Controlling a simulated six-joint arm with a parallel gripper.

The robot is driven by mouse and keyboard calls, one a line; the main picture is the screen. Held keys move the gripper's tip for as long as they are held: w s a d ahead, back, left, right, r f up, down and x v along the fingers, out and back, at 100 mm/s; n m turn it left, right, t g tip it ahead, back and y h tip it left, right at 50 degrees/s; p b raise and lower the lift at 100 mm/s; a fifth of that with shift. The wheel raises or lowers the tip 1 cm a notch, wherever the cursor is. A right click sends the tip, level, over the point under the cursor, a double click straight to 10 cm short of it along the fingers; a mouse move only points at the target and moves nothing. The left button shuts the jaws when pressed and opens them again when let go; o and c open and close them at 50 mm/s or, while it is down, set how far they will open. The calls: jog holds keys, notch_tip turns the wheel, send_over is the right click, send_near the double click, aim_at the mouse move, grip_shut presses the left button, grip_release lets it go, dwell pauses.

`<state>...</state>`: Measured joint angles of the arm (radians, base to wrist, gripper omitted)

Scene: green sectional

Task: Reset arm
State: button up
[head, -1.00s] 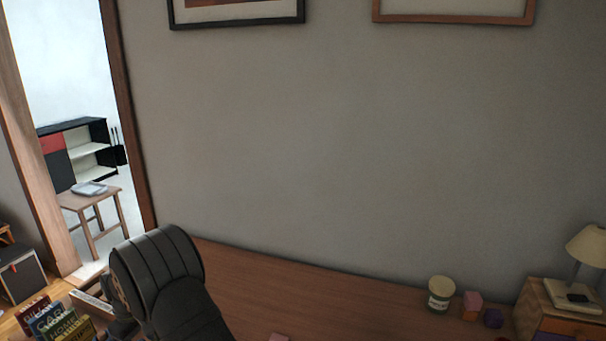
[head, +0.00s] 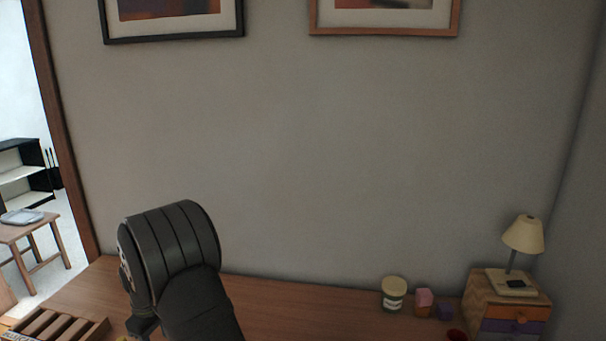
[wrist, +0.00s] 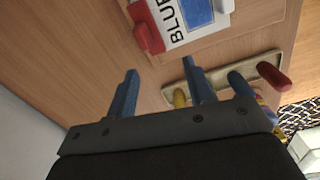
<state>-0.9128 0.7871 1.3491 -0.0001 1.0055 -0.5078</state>
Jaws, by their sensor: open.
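My gripper (wrist: 160,75) shows in the wrist view with its blue fingers spread apart. Nothing is between the fingertips. A white and red box with "BLUE" lettering and a blue panel (wrist: 185,18) lies beyond them on the wooden surface, apart from the fingers. In the head view, only my dark arm shows, at the lower left of centre; the gripper itself cannot be made out there.
A slotted wooden rack (head: 62,322) sits at the desk's left. A jar (head: 394,293), a pink block (head: 424,302), a purple block (head: 445,311) and a small drawer unit with a lamp (head: 523,236) stand at right. The desk middle (head: 300,310) looks clear.

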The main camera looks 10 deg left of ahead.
jog(key=w+d+f+m, duration=0.2)
jog(key=w+d, duration=0.3)
jog(key=d, duration=0.5)
jog(key=w+d+f+m, duration=0.1)
jog(key=w+d+m, duration=0.3)
jog(key=d, duration=0.6)
jog(key=w+d+f+m, duration=0.2)
jog(key=w+d, duration=0.4)
jog(key=d, duration=0.5)
jog(key=shift+f+m, duration=0.3)
jog(key=shift+m, duration=0.3)
jog(key=d+m, duration=0.1)
jog(key=d, duration=0.3)
jog(key=d+f+m, duration=0.1)
jog(key=d, duration=0.3)
jog(key=d+f+m, duration=0.1)
jog(key=d, duration=0.4)
jog(key=shift+s+m, duration=0.1)
jog(key=shift+m, duration=0.3)
